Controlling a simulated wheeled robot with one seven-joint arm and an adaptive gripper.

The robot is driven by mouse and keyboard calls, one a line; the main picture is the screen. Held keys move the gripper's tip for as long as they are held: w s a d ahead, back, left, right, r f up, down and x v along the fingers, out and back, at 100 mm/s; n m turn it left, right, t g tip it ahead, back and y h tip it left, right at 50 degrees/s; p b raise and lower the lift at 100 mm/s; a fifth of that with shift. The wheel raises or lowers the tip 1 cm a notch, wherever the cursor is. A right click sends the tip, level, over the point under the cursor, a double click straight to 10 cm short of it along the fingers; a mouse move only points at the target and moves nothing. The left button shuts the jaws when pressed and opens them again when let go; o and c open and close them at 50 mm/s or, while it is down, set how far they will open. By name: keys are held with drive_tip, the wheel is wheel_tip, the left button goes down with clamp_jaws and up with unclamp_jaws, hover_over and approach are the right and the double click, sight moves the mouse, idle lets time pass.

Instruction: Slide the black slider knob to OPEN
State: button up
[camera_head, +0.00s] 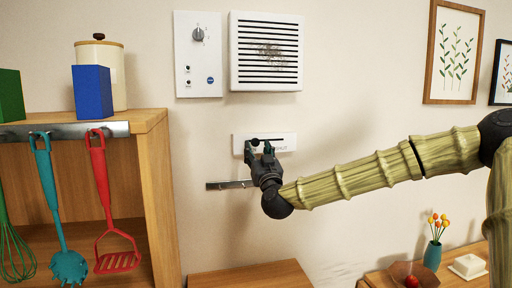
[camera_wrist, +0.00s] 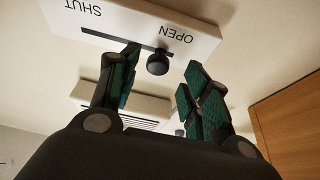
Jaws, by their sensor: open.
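The white slider plate (camera_head: 290,139) is fixed to the wall, with a dark slot and SHUT at its right end. In the wrist view the plate (camera_wrist: 190,22) appears upside down, with SHUT at left and OPEN at right. The round black slider knob (camera_wrist: 157,64) is near the OPEN end of the slot. My gripper (camera_head: 259,152) is at the plate, open, with its green-padded fingers on either side of the knob. The knob appears nearer the left finger in the wrist view; contact cannot be told. In the head view my fingers hide the OPEN label.
Above the plate are a panel with a dial (camera_head: 198,60) and a slatted vent (camera_head: 267,52). A metal strip (camera_head: 230,185) is on the wall just below. A wooden shelf (camera_head: 150,190) with hanging utensils stands at left.

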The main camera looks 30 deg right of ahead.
drive_tip(key=v, duration=0.8)
drive_tip(key=shift+s, duration=0.25)
drive_tip(key=shift+a, duration=0.15)
